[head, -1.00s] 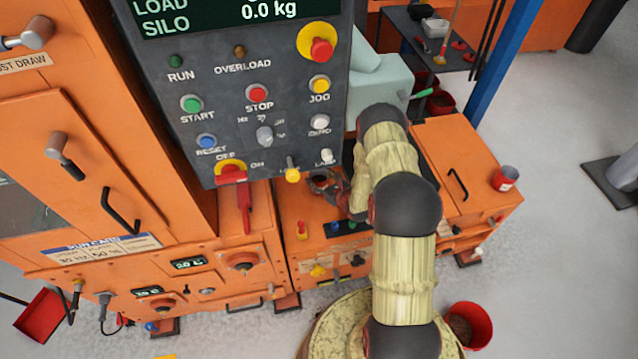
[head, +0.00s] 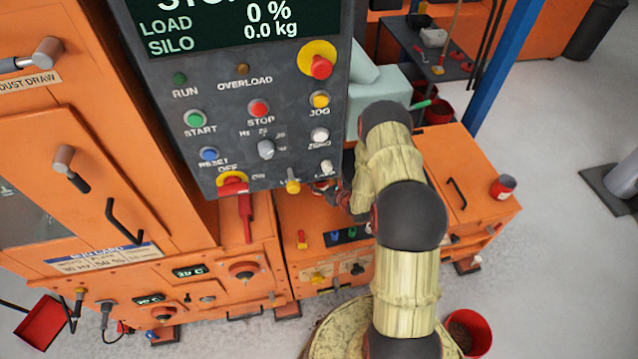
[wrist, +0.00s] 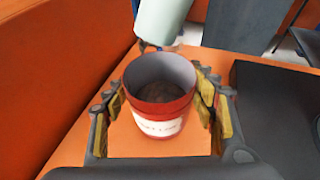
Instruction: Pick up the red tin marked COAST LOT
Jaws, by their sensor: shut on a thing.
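A red tin (wrist: 160,112) with a white label and dark contents stands open end up between the fingers in the wrist view. The label print is small and blurred, and I cannot read it surely. My gripper (wrist: 161,104) is shut on this tin, one yellow-padded finger at each side. In the head view my gripper (head: 328,188) is mostly hidden behind the control panel and my arm. Another small red tin (head: 503,187) with a pale label stands on the orange cabinet top at the right, away from my gripper.
A grey control panel (head: 240,110) hangs close in front of the gripper. A pale green spout (wrist: 163,20) comes down just beyond the held tin. An orange surface (wrist: 85,140) lies below. A blue post (head: 507,65) stands at the back right. A red bucket (head: 468,328) sits on the floor.

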